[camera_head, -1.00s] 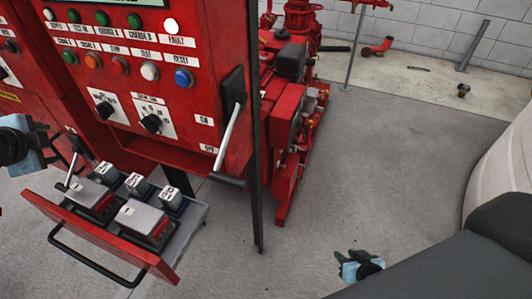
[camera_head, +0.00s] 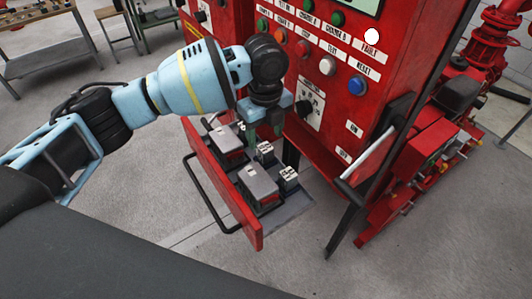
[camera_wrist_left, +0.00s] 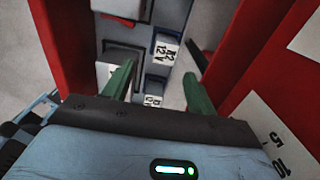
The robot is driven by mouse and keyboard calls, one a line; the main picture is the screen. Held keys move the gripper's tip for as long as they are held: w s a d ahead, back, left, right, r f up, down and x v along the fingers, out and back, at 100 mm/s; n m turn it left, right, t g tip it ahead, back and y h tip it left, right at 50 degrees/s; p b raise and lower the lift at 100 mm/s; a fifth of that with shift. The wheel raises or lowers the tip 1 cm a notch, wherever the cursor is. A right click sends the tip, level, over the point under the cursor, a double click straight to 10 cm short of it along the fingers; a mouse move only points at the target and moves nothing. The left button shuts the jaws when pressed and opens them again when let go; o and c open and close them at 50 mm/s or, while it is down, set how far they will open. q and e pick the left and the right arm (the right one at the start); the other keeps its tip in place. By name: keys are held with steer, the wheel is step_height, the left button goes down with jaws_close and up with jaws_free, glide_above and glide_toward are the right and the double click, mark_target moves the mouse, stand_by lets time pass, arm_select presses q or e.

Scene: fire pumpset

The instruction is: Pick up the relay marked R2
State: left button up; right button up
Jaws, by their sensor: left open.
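The relay marked R2 (camera_wrist_left: 167,47) is a small block with a white top reading "R2 12V" in the left wrist view. It stands in the drawer, ahead of and between my open green left fingers (camera_wrist_left: 158,86), not touching them. Another relay (camera_wrist_left: 153,101) with a partly hidden label sits nearer. In the head view two white-topped relays show, one nearer (camera_head: 288,178) and one farther (camera_head: 265,150). I cannot read there which is R2. My left gripper (camera_head: 264,128) is over the back of the drawer and hides part of it. My right gripper is not in view.
The red drawer front (camera_head: 222,185) has a black handle (camera_head: 212,205). Two grey-topped boxes, a right one (camera_head: 258,185) and a left one (camera_head: 228,140), stand beside the relays. The red control cabinet (camera_head: 320,130) rises close behind. Workbenches (camera_head: 40,45) stand far left.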

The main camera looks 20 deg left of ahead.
mark_target(265, 147)
arm_select(q)
steer(key=shift+w+a+f, duration=0.1)
steer(key=shift+w+f, duration=0.1)
steer(key=shift+f, duration=1)
steer(key=shift+w+a+f, duration=0.1)
steer(key=shift+w+f, duration=0.05)
steer(key=shift+f, duration=1)
steer(key=shift+w+f, duration=0.2)
steer(key=shift+f, duration=1)
steer(key=c, duration=1.1)
